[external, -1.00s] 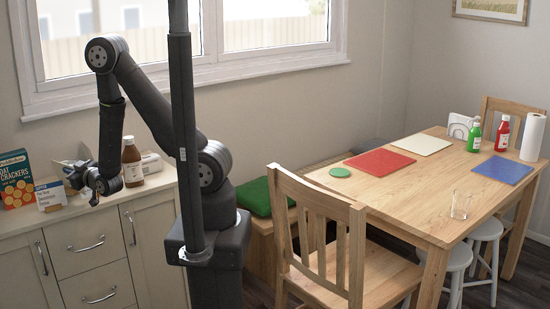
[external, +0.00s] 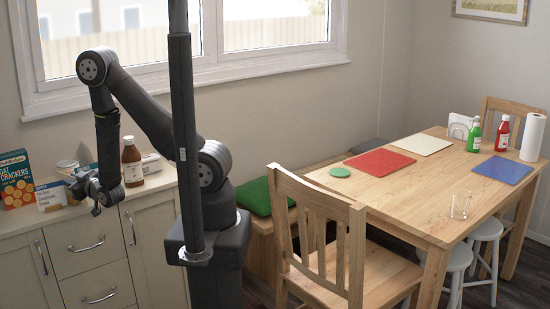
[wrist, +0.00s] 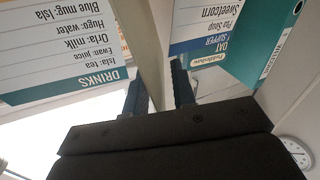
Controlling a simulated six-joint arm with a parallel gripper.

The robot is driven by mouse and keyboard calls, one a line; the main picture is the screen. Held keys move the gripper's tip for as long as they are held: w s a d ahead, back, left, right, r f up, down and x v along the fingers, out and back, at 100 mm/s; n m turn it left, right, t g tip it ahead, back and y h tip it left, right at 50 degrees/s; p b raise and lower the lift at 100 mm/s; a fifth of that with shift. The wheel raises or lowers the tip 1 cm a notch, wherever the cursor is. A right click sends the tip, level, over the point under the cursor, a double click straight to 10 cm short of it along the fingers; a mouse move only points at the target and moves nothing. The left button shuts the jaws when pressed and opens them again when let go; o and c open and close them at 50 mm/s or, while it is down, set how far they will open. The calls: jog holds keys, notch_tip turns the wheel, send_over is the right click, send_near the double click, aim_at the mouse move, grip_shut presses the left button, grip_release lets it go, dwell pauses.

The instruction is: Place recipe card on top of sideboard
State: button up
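A white card with a blue "SUPPER" header (external: 49,196) stands upright on the sideboard (external: 28,229) in front of the crackers box. It also shows upside down in the wrist view (wrist: 212,27), right of centre. Another white card, headed "DRINKS" (wrist: 62,50), is at upper left in the wrist view. I cannot tell which is the recipe card. My gripper (external: 97,209) is at the sideboard's front edge, right of the SUPPER card. In the wrist view its fingers (wrist: 157,88) stand apart with a pale surface between them. Whether they grip it or it lies behind is unclear.
The crackers box (external: 14,180) is at the sideboard's left. A teal binder (wrist: 281,35) is at upper right in the wrist view. The dining table (external: 383,198) is far right.

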jog(key=shift+d+r, duration=0.1)
jog(key=shift+r, duration=0.1)
jog(key=v, duration=1.1)
jog(key=shift+s+d, duration=0.2)
jog(key=shift+d, duration=0.15)
jog(key=x, duration=1.2)
jog(key=shift+w+a+f, duration=0.1)
jog(key=shift+r, duration=1.25)
jog(key=shift+f, duration=0.1)
